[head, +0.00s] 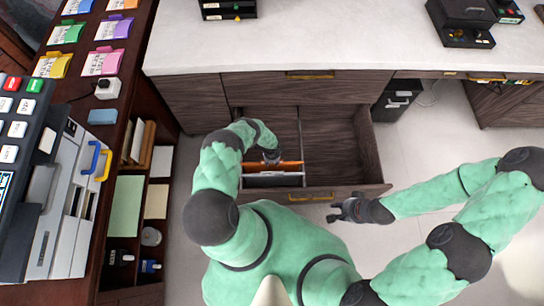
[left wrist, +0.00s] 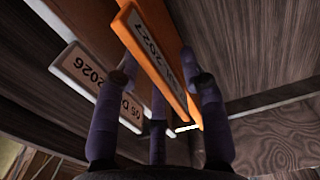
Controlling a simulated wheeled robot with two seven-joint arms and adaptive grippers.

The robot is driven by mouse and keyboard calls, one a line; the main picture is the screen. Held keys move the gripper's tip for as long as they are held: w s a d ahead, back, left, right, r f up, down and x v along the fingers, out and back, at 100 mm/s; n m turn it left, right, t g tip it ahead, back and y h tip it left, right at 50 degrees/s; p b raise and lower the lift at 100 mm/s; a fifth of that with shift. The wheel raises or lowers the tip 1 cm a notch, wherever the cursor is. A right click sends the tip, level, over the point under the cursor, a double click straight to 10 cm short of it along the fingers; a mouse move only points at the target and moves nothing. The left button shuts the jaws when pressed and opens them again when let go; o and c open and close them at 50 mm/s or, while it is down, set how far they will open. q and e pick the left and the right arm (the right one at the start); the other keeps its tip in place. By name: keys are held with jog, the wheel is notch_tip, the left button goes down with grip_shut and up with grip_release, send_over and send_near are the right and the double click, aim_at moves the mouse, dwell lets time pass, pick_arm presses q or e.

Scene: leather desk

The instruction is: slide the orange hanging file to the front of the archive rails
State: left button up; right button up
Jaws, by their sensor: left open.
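The orange hanging file (head: 291,165) hangs in the left compartment of the open drawer in the head view. In the left wrist view the orange file (left wrist: 158,62) has a white label and slants down between my fingers. A pale file (left wrist: 88,72) labelled 2026 is beside it on the left. My left gripper (head: 272,158) is down in the drawer at the orange file. In the left wrist view my left gripper (left wrist: 163,95) is open, its fingers on both sides of the orange file; contact is unclear. My right gripper (head: 340,211) is outside the drawer front, away from the files.
The drawer front (head: 335,193) with its gold handle stands nearest me, close in front of the files. A divider separates the empty right compartment (head: 338,150). A white counter (head: 350,40) is behind, and a dark shelf unit (head: 165,110) is at left.

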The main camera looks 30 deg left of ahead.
pick_arm(q)
jog(key=shift+r, duration=0.1)
jog(key=shift+r, duration=5.9)
jog(key=shift+s, duration=0.1)
